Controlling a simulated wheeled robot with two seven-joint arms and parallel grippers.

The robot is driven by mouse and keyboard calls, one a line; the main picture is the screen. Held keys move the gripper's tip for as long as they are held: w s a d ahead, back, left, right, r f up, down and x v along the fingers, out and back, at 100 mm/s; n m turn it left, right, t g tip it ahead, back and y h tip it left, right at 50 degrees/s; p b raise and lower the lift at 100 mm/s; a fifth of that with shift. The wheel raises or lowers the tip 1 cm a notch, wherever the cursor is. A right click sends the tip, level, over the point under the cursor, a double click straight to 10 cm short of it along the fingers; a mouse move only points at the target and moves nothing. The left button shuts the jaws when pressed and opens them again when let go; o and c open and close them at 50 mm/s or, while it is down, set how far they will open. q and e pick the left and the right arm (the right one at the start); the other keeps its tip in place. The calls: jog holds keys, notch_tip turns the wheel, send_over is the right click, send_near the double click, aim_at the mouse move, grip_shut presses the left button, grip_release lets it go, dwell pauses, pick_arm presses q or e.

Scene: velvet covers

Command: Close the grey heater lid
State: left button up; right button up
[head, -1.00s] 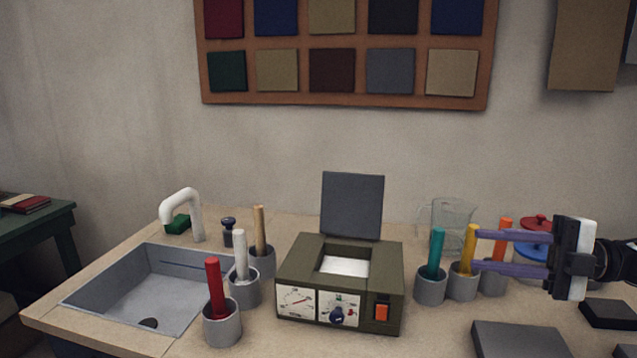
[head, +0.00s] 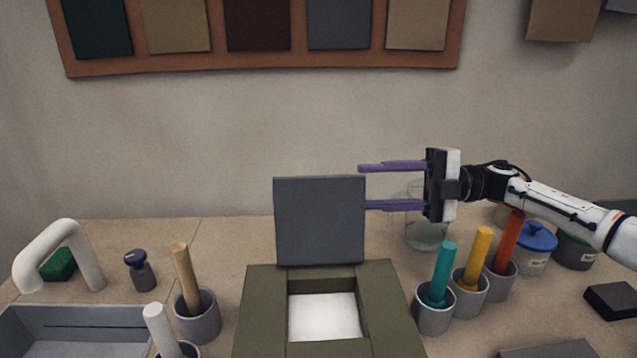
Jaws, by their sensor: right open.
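The grey heater lid (head: 319,222) stands upright, open, at the back edge of the olive-green heater (head: 262,312). The heater's square well shows a white inside (head: 324,317). My right gripper (head: 362,187) comes in from the right with two purple fingers pointing left. It is open and empty. Its fingertips are at the lid's right edge, the upper one just above the top corner and the lower one level with the upper part. I cannot tell whether they touch the lid or are behind it. My left gripper is out of view.
Grey cups with teal (head: 442,272), yellow (head: 473,262) and orange (head: 508,242) sticks stand right of the heater. A glass jug (head: 428,233) is behind them. A cup with a wooden stick (head: 198,317), a white tap (head: 62,243) and a sink are on the left.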

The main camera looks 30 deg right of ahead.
aim_at(330, 189)
jog(key=a, duration=0.2)
jog(key=a+p, duration=0.1)
jog(key=shift+w+a+r, duration=0.2)
jog(key=shift+w+r, duration=0.1)
jog(key=shift+w, duration=0.1)
jog(key=x, duration=0.3)
jog(key=shift+w+a+f+p, duration=0.1)
jog(key=shift+w+a+p, duration=0.2)
jog(key=shift+p, duration=0.1)
jog(key=shift+w+a, duration=0.1)
jog(key=shift+a, duration=0.2)
jog(key=shift+w+a+f, duration=0.15)
jog(key=c, duration=1)
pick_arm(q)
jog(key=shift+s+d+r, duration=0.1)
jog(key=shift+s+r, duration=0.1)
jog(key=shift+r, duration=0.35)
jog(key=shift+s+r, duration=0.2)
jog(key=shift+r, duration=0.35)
pick_arm(e)
grip_shut()
